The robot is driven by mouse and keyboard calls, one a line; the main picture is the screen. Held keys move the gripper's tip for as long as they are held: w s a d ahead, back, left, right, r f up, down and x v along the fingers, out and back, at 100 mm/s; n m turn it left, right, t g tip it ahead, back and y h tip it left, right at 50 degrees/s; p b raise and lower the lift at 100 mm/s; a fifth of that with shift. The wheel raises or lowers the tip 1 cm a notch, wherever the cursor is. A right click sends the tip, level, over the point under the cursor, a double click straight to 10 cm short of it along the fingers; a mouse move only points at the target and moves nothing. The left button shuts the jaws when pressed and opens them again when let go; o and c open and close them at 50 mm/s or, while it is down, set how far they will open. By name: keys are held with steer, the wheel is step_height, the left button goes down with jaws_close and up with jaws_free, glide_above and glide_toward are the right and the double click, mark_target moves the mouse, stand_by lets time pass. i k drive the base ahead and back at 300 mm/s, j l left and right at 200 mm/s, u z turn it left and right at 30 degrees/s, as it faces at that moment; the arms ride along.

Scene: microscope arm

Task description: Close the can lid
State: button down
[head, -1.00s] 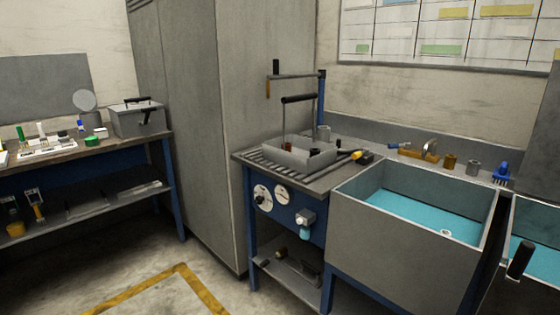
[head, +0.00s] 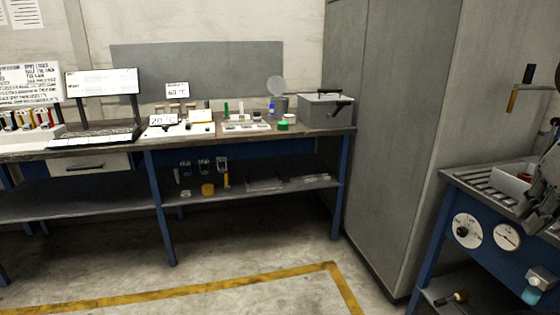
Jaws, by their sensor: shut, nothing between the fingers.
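A small grey can (head: 280,104) stands on the far bench, towards its right end. Its round grey lid (head: 276,85) stands up open above the can's rim, tilted back and facing me. The can's inside is too small to make out. My gripper (head: 540,205) shows partly at the right edge, in front of the sink bench and far to the right of the can. It is shut, touches nothing that I can tell, and is cut off by the picture's edge.
A grey lidded box (head: 326,110) stands right of the can; a green cap (head: 283,126) lies before it. A white tray (head: 245,127) is to the left. A tall grey cabinet (head: 395,130) stands right of the bench. The floor (head: 240,270) in front is clear.

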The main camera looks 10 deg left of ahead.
mark_target(276, 85)
steer(key=i+j+u, duration=0.25)
steer(key=i+u, duration=0.6)
steer(key=i, duration=1.8)
steer(key=i+u, duration=0.25)
steer(key=i, duration=0.6)
